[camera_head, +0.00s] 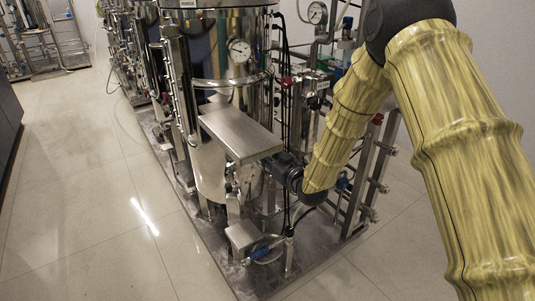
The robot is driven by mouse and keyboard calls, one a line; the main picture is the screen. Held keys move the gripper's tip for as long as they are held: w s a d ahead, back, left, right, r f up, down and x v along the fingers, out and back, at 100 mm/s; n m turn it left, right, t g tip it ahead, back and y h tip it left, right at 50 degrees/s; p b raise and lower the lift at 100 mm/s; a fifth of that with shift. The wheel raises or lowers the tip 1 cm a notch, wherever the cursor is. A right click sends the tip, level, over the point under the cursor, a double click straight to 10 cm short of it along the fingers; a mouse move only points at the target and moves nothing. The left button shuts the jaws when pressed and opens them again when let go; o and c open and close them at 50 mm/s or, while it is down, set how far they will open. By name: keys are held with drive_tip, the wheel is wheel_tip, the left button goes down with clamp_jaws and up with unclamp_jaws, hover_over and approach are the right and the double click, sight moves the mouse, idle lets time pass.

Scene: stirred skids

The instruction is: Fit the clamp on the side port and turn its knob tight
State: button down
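A shiny steel vessel (211,160) with a round dial gauge (240,50) stands on the skid. My arm in its yellow ribbed cover reaches down from the upper right. My gripper (275,165) is dark and small, at the vessel's lower right side, just below the right end of a flat steel plate (240,132). Its fingers point toward the vessel, but I cannot make out whether they are apart or closed, or hold anything. I cannot make out the side port, the clamp or its knob; the plate and my gripper cover part of that area.
A small steel step-like box (242,236) and a blue-handled valve (262,252) sit low at the skid's front. Pipes and valves (370,185) stand to the right, behind my arm. A second gauge (317,13) is higher up. The tiled floor (90,215) at left is clear.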

drive_tip(key=c, duration=1.1)
unclamp_jaws()
drive_tip(key=o, duration=0.3)
drive_tip(key=shift+p+v, duration=0.65)
drive_tip(key=shift+v, duration=3.35)
